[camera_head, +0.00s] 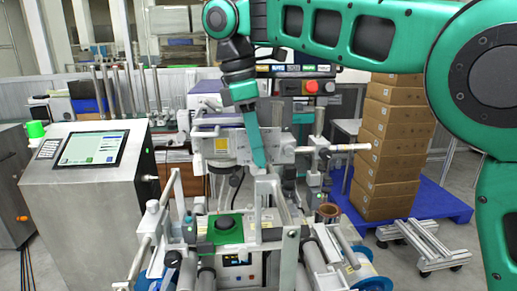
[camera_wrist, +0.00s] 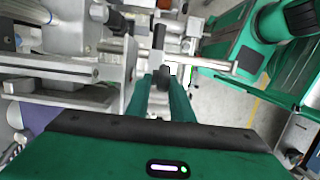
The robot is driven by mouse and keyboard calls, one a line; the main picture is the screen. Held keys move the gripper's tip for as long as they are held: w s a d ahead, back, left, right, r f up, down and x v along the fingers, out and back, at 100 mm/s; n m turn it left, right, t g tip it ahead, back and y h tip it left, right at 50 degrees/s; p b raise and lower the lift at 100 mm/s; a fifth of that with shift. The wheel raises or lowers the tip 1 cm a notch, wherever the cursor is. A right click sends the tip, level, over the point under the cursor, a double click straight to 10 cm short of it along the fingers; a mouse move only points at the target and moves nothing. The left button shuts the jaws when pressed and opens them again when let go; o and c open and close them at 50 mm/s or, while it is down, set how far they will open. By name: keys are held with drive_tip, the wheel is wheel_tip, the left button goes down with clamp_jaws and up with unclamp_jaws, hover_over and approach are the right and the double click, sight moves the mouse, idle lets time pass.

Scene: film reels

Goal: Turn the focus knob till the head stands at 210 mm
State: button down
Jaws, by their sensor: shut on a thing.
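My gripper (camera_head: 258,163) reaches down into the middle of the grey machine in the head view. In the wrist view, my gripper's two green fingers (camera_wrist: 161,84) stand on either side of a small dark grey knob (camera_wrist: 161,75), which I take to be the focus knob, and are shut on it. In the head view the knob is hidden behind the fingers and the metal frame. The head (camera_head: 222,146) looks like the grey block on the crossbar just left of my fingers. No millimetre scale or reading is legible.
A console with a lit screen (camera_head: 91,149) stands at left. A horizontal rod (camera_head: 345,148) juts out right of my gripper. A red button (camera_head: 312,87) sits behind it. Stacked cartons (camera_head: 392,145) stand on a blue pallet (camera_head: 437,203) at right. Metal posts and rollers crowd the machine's front.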

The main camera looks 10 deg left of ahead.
drive_tip(key=shift+s+a+t+h, duration=0.15)
drive_tip(key=shift+t+h, duration=0.1)
drive_tip(key=shift+h, duration=0.55)
drive_tip(key=shift+s+a+t+h, duration=0.15)
drive_tip(key=shift+t+h, duration=0.1)
drive_tip(key=shift+h, duration=0.55)
drive_tip(key=shift+w+f, duration=0.1)
drive_tip(key=c, duration=1.7)
unclamp_jaws()
drive_tip(key=shift+c, duration=0.2)
drive_tip(key=shift+s, duration=0.2)
drive_tip(key=shift+w+d, duration=0.1)
drive_tip(key=shift+w, duration=0.05)
